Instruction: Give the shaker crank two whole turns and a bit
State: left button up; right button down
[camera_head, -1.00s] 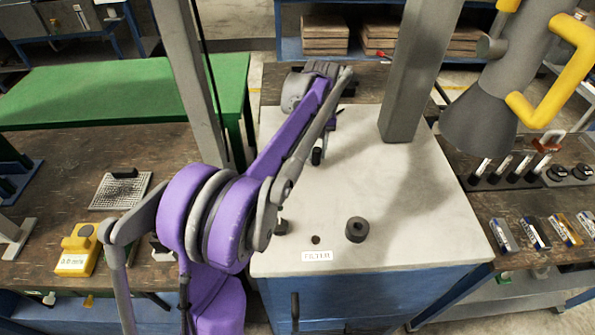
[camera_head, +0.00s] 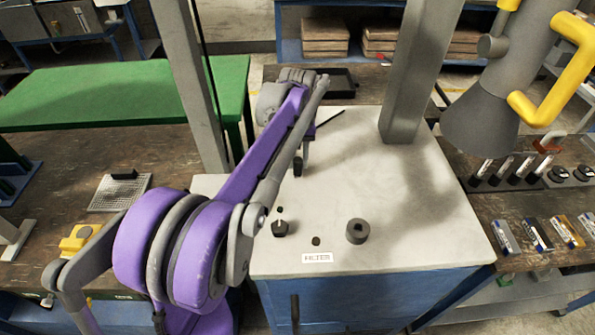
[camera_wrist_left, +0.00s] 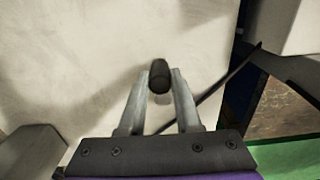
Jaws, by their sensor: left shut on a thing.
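My left gripper (camera_head: 299,158) reaches over the pale cabinet top (camera_head: 410,215), with my purple forearm covering much of it in the head view. In the left wrist view its two grey fingers (camera_wrist_left: 163,92) are shut on a dark upright crank knob (camera_wrist_left: 159,76). A dark piece (camera_head: 298,170) showing beside the forearm in the head view looks like this knob. A thin dark bar (camera_wrist_left: 215,88) runs behind the fingers; I cannot tell whether it belongs to the crank. The crank's hub is hidden. My right gripper is not in view.
A black dial (camera_head: 280,229), a "FILTER" label (camera_head: 317,257) and a black ring (camera_head: 357,231) are near the cabinet's front edge. A grey post (camera_head: 405,105) rises at its back. A large grey cone (camera_head: 480,120) with a yellow handle (camera_head: 550,85) hangs at right.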

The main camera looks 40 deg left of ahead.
pick_arm(q)
jog(key=o, duration=0.7)
jog(key=shift+r, duration=0.1)
jog(key=shift+w+r+p, duration=0.1)
jog(key=shift+r+p, duration=1.1)
jog(key=shift+r, duration=1.15)
jog(key=shift+r+p, duration=0.7)
jog(key=shift+r, duration=0.95)
jog(key=shift+f, duration=0.1)
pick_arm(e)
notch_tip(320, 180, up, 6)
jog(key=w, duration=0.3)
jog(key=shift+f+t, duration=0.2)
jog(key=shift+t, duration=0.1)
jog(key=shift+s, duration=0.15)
